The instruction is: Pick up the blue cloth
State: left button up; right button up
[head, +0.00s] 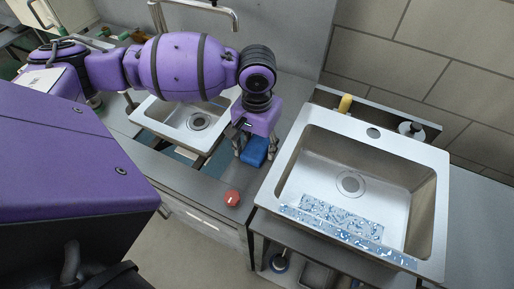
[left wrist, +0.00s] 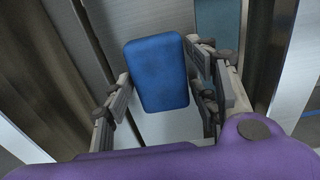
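A plain blue, thick, block-like piece (head: 255,151) shows between the fingers of my left gripper (head: 256,147), over the strip between the two sinks. It looks more like a sponge than a cloth. My right gripper is not in view.
The right steel sink (head: 420,190) has raised rims, with a yellow item (head: 345,103) behind it. A smaller sink (head: 180,135) lies under my left arm. A red round knob (head: 232,198) stands near the counter's front edge. A tiled wall closes the back.

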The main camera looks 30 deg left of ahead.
aim_at(257, 146)
pick_arm(q)
jog(key=c, duration=0.6)
jog(key=shift+o, duration=0.2)
jog(key=shift+r, duration=0.45)
notch_tip(257, 146, up, 2)
jog(key=shift+r, duration=0.15)
jog(key=s+d+r+p, duration=0.1)
jog(key=s+d+r, duration=0.1)
jog(key=s+r, duration=0.3)
jog(key=s+d+r+p, duration=0.2)
jog(key=s+d+r, duration=0.1)
jog(key=s, duration=0.5)
jog(key=shift+d+r, duration=0.35)
jog(key=shift+r, duration=0.55)
